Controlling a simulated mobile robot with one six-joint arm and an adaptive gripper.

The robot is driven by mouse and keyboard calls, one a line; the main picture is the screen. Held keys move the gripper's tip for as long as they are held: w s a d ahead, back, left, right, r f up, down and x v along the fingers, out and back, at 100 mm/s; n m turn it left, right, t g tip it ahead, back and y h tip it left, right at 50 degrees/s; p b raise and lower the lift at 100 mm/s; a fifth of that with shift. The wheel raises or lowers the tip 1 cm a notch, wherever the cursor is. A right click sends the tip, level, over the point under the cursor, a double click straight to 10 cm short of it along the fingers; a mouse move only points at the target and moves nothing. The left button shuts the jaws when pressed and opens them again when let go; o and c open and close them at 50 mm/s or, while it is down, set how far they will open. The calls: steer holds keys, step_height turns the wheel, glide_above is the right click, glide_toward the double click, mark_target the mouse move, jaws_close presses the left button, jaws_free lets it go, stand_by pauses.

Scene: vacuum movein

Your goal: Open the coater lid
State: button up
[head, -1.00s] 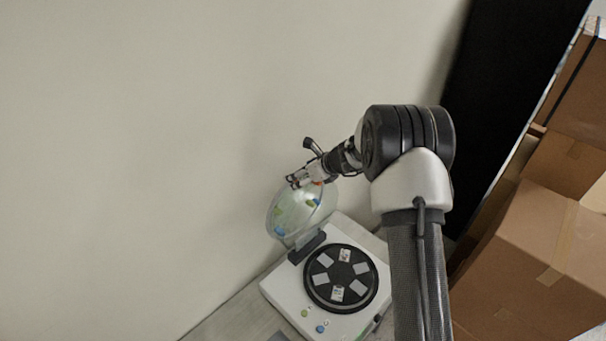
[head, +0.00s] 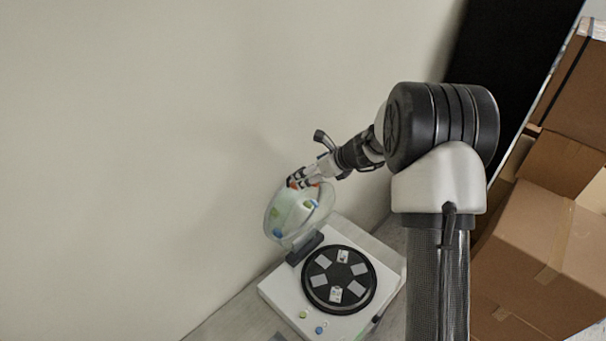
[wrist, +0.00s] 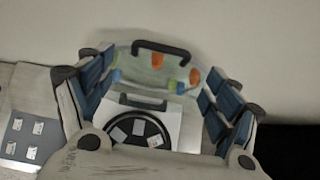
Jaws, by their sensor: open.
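The coater (head: 285,290) is a white box on the bench with a black round disc (head: 338,280) carrying several light square pieces. Its clear round lid (head: 292,222) stands raised and steeply tilted at the hinge on the wall side, so the disc is uncovered. In the wrist view the lid (wrist: 150,72) shows a dark handle (wrist: 160,47) at its top. My gripper (head: 303,180) is at the upper part of the lid in the head view. In the wrist view its fingers (wrist: 158,92) are spread wide, with nothing gripped between them. Whether a finger touches the lid I cannot tell.
A plain wall (head: 150,130) stands close behind the lid. Cardboard boxes (head: 525,240) are stacked at the right beside a dark panel (head: 510,70). In the wrist view a grey plate with several light squares (wrist: 22,138) lies at the left.

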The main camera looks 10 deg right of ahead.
steer(key=v, duration=0.5)
stand_by(0.3)
steer(key=s+a+f+n+g+b, duration=0.1)
steer(key=s+a+n+b, duration=0.3)
steer(key=s+n+b, duration=0.5)
steer(key=s+a+n+g+b, duration=0.1)
steer(key=s+a+n+b, duration=0.4)
steer(key=s, duration=0.6)
steer(key=s+d+f+n+h+b, duration=0.2)
steer(key=s+f+n+b, duration=0.4)
steer(key=s, duration=0.4)
steer(key=s+d+f+n+h+b, duration=0.3)
steer(key=s+f+n+b, duration=0.4)
steer(key=s, duration=0.3)
steer(key=shift+d+n+g, duration=0.3)
steer(key=shift+d+n, duration=0.25)
steer(key=shift+n, duration=0.35)
steer(key=shift+s, duration=0.1)
